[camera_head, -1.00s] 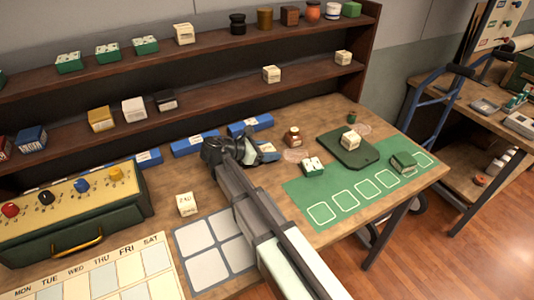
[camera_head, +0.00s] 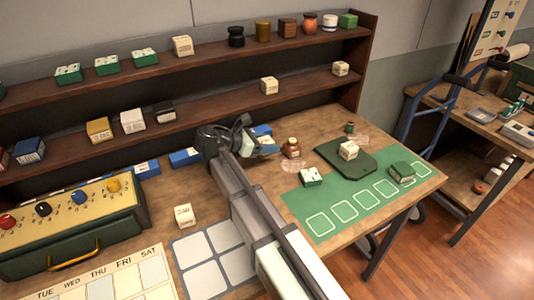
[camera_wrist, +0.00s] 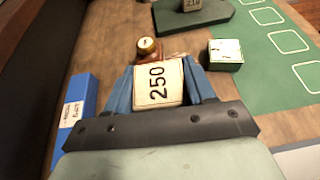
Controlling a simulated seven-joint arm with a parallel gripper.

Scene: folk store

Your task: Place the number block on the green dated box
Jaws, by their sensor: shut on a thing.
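My gripper (camera_wrist: 167,88) is shut on a cream number block (camera_wrist: 158,84) marked 250, held between its blue fingers in the wrist view. In the head view my gripper (camera_head: 262,143) is above the back middle of the table, and the held block is hidden or too small to make out. A green box with a white printed top (camera_head: 310,176) sits on the table to the right of my gripper, at the green mat's left edge. It also shows in the wrist view (camera_wrist: 225,55), ahead and right of the held block, apart from it. The print is too small to read.
A brown bottle (camera_head: 291,148) stands between my gripper and the green board (camera_head: 330,152), which carries another number block (camera_head: 349,150). A plain green box (camera_head: 401,172) is on the mat (camera_head: 300,210). Blue boxes (camera_head: 186,157) line the shelf base. More green boxes (camera_head: 106,65) sit on the shelf.

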